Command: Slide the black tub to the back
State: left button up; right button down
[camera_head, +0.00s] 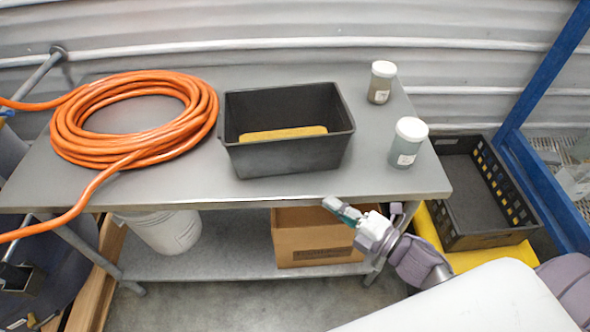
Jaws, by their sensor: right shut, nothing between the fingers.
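The black tub (290,158) sits upright on the grey metal table (390,183), near the middle, with its front wall a little behind the table's front edge. A yellow item (283,133) lies inside the tub. My right gripper (328,204) is shut and empty. It shows in front of the table's front edge, near the tub's right front corner in the picture, apart from the tub. My left gripper is not in view.
A coiled orange hose (205,108) lies left of the tub, close to it. Two lidded jars (381,83) (407,143) stand to its right. Bare tabletop lies behind the tub, before a corrugated wall (300,62). A black crate (480,240) stands right of the table.

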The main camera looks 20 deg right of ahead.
jog(key=p, duration=0.3)
send_near(290, 162)
jog(key=a, duration=0.2)
jog(key=w+a, duration=0.1)
jog(key=a, duration=0.1)
jog(key=shift+w+r, duration=0.1)
jog(key=shift+r, duration=0.1)
jog(key=w, duration=0.3)
jog(key=shift+w+d+f+p, duration=0.15)
jog(key=shift+w+d+p, duration=0.05)
jog(key=shift+p, duration=0.15)
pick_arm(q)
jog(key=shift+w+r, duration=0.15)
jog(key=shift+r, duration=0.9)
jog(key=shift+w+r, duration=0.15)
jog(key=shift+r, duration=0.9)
pick_arm(e)
jog(key=shift+w+d+f, duration=0.1)
jog(key=shift+w+d, duration=0.1)
jog(key=shift+w, duration=0.25)
